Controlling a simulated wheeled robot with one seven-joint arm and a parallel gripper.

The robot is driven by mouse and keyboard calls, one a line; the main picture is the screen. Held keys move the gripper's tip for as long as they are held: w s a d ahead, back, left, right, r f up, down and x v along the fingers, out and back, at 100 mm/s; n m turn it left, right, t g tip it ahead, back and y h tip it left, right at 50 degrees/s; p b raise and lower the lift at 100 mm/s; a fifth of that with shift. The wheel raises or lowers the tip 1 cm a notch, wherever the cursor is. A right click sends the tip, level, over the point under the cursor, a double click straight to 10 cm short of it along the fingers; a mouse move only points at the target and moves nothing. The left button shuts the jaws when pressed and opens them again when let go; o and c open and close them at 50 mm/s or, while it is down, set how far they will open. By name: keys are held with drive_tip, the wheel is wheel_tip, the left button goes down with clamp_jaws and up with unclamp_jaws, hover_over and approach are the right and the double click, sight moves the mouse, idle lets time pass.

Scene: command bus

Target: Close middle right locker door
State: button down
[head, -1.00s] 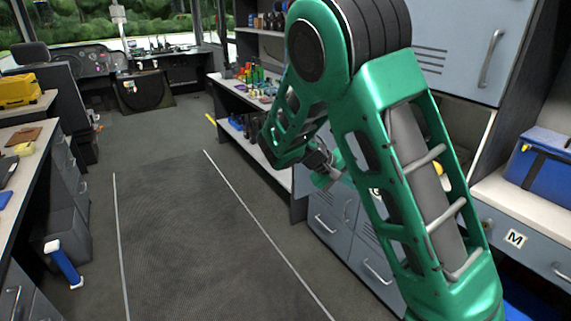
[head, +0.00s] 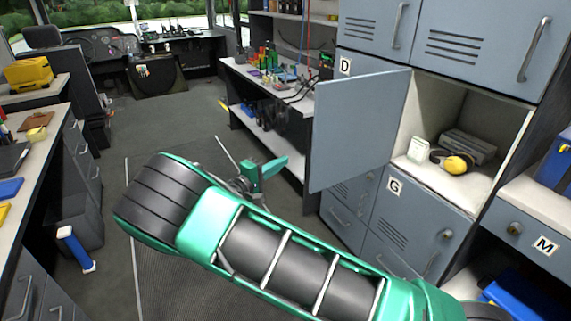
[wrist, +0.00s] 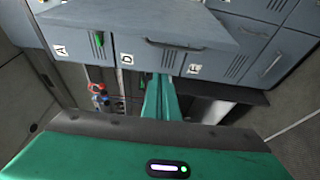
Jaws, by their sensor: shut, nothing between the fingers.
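The locker door (head: 355,130) is a flat grey-blue panel. In the head view it stands wide open, swung out to the left of its compartment (head: 465,115), whose inside is in plain sight. My gripper (head: 280,166) is shut and empty, out over the aisle to the left of the door. It looks apart from the door, though the depth gap is hard to judge. In the wrist view my green fingers (wrist: 164,85) are together, pointing towards grey locker fronts marked with letters. A grey panel (wrist: 140,14) fills the top there; I cannot tell whether it is this door.
Yellow ear muffs (head: 455,162) and a small white box (head: 418,149) sit inside the compartment. Closed lockers lie above, and locker G (head: 415,225) below. A cluttered shelf (head: 270,85) stands behind the door. The aisle floor (head: 170,120) is clear.

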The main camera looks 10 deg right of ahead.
drive_tip(key=w+d, duration=0.1)
drive_tip(key=d, duration=0.7)
idle(0.5)
